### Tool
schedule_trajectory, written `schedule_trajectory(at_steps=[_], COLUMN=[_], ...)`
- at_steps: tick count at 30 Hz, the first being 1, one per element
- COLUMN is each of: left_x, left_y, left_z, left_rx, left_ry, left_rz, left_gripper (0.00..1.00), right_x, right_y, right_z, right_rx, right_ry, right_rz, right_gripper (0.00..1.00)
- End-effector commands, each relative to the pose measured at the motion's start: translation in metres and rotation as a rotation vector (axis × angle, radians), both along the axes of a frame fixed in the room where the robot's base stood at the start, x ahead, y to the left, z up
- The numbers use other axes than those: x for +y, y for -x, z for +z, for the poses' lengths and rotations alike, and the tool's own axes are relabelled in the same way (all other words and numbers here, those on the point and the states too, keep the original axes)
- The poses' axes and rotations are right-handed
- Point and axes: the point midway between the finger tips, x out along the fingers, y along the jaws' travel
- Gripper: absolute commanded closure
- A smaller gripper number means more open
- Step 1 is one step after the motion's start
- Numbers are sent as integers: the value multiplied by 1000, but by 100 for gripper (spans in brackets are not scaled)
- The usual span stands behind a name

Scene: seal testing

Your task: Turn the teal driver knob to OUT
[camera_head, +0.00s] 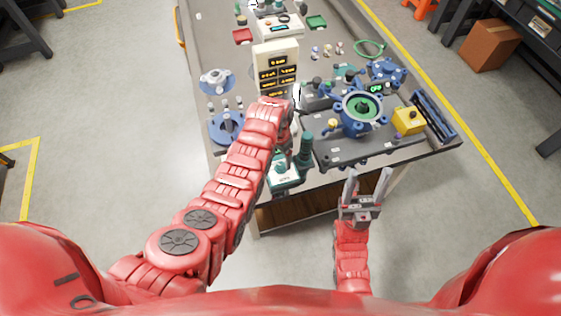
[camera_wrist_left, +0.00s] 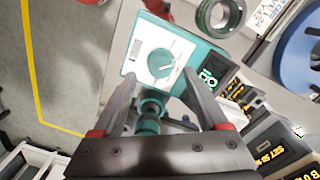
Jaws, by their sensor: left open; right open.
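The teal driver box with a white face (camera_head: 284,183) stands at the near left edge of the bench, partly hidden by my left arm. In the left wrist view its round teal knob (camera_wrist_left: 162,62) sits on the white face, beyond the fingertips; I cannot read its setting. My left gripper (camera_wrist_left: 160,76) is open, its fingers apart with the knob in line with the gap and not gripped. In the head view my left gripper (camera_head: 285,158) is over the driver box. My right gripper (camera_head: 368,178) is open and empty in front of the bench's near edge.
A blue flanged fixture with a green centre (camera_head: 362,107) stands right of the driver. A dark teal cylinder (camera_head: 305,146) stands close beside it. A display panel (camera_head: 276,66) rises behind. A blue flange (camera_head: 226,127) lies left and a yellow box (camera_head: 408,121) right.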

Motion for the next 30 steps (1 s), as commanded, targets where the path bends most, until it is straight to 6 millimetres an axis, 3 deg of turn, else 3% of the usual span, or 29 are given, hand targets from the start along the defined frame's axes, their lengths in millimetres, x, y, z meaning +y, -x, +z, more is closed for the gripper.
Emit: schedule_trajectory(at_steps=[12, 24, 25, 30], left_x=[-1, -1, -1, -1], left_y=[2, 0, 0, 1], left_z=[-32, -35, -35, -35], left_rx=[3, -3, -4, -2], left_ry=[-1, 1, 1, 1], left_rz=[0, 0, 0, 0], left_gripper=[24, 24, 26, 56], right_x=[0, 0, 0, 0], right_y=[0, 0, 0, 0], right_z=[4, 5, 5, 5], right_rx=[0, 0, 0, 0], right_ry=[0, 0, 0, 0], right_rz=[0, 0, 0, 0], right_gripper=[40, 40, 40, 40])
